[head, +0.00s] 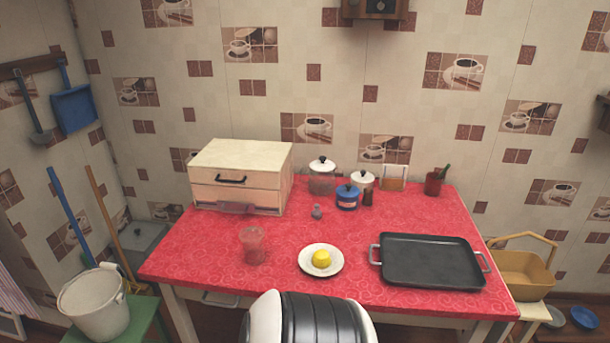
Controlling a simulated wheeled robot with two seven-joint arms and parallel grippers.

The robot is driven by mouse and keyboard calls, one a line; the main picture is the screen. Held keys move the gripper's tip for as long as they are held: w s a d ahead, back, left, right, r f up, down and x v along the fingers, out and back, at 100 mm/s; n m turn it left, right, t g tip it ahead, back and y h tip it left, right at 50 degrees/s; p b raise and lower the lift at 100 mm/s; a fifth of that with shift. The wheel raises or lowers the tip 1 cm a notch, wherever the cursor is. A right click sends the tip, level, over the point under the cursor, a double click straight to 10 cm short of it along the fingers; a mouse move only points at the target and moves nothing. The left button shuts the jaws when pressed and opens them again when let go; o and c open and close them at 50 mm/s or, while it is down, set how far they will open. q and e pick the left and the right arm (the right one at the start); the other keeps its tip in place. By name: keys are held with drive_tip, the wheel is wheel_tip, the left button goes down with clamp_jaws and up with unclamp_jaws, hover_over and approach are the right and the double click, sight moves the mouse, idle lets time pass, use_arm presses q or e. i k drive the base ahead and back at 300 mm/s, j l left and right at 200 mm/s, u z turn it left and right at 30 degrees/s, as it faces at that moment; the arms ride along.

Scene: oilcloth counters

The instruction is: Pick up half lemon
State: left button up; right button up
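The half lemon (321,259) is yellow and sits on a small white plate (308,270) near the front middle of the red-covered table (285,236). Neither of my grippers shows in the head view. A white and black rounded part, which seems to be mine, shows at the bottom middle, in front of the table edge.
A clear glass (252,246) stands left of the plate. A black tray (432,262) lies to its right. A wooden bread box (240,177), pots (322,177), a blue container (347,197) and a dark red cup (433,184) stand behind.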

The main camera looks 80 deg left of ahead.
sight(322, 258)
drive_tip(key=u, duration=3.05)
drive_tip(key=j, duration=0.1)
